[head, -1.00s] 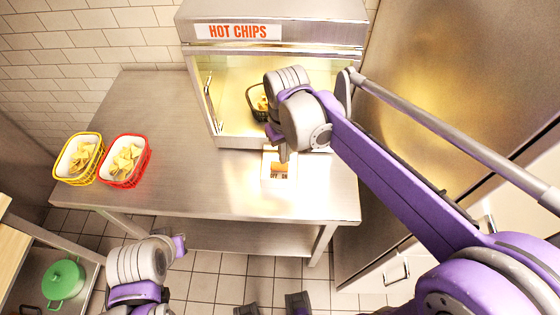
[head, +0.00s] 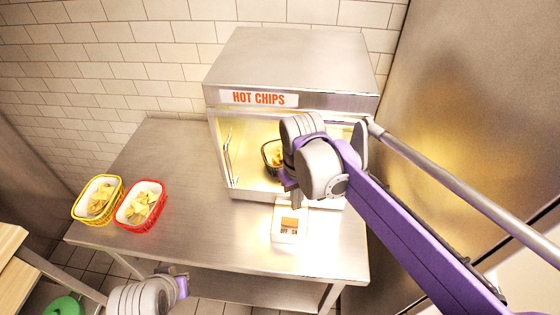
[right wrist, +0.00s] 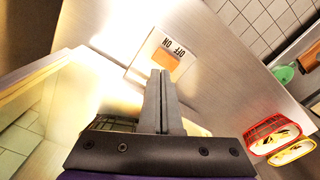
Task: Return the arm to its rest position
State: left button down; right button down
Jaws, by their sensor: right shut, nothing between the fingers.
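My right gripper (head: 296,202) is shut and empty, pointing down just above the switch plate in front of the warmer. In the right wrist view its fingers (right wrist: 161,78) are together, with the orange rocker (right wrist: 167,60) just beyond the tips. I cannot tell whether they touch it. The switch plate (head: 288,237) is white, marked OFF and ON, with an orange rocker (head: 290,222). My right arm reaches in from the lower right. My left gripper (head: 182,284) is low at the left, in front of the counter; its finger gap is unclear.
The lit HOT CHIPS warmer (head: 290,70) stands on the steel counter (head: 200,240), with a dark basket of chips (head: 273,158) inside. Yellow (head: 97,200) and red (head: 141,206) baskets of chips sit at the left. A tall steel surface (head: 475,100) stands close at the right.

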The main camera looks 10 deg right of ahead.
jog(key=s+d+f+m+t, duration=0.1)
jog(key=s+d+f+t, duration=0.1)
jog(key=s, duration=0.2)
jog(key=s+d+f+m+t, duration=0.1)
jog(key=s+d+f+t, duration=0.1)
jog(key=s, duration=0.2)
jog(key=s+d+f+t, duration=0.1)
jog(key=s+d+f, duration=0.1)
jog(key=s, duration=0.2)
jog(key=shift+s+d+f+m+t, duration=0.1)
jog(key=shift+d+f+m+t, duration=0.15)
jog(key=shift+d+m+t, duration=0.15)
dwell(0.3)
